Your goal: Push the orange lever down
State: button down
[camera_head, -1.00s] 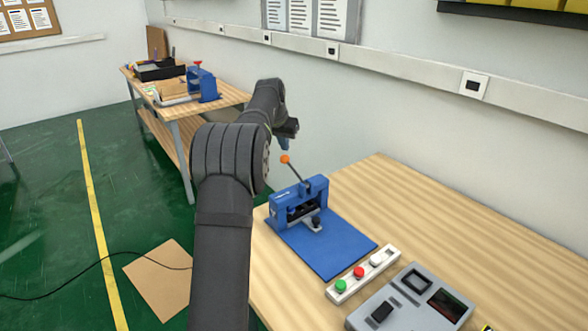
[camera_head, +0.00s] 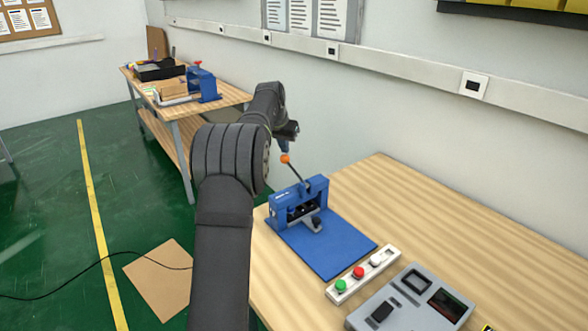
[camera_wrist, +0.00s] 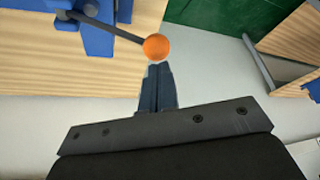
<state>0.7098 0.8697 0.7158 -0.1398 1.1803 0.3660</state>
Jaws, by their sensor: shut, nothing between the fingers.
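The lever is a dark rod with an orange ball (camera_head: 285,158) on its end, rising from the blue press (camera_head: 322,183) on the near table. The rod leans up and to the left from the press. In the wrist view the orange ball (camera_wrist: 156,47) lies just beyond my fingertips, with its rod (camera_wrist: 112,29) running to the upper left. In the head view my gripper (camera_head: 284,147) is just above the ball. I cannot tell whether they touch.
A second table (camera_head: 176,118) with a similar blue press (camera_head: 203,84) is at the back left.

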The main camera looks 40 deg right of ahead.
aim_at(284, 157)
jog(key=shift+f, duration=2.8)
jog(key=shift+r, duration=0.1)
jog(key=shift+r, duration=5.55)
jog(key=shift+f, duration=3.05)
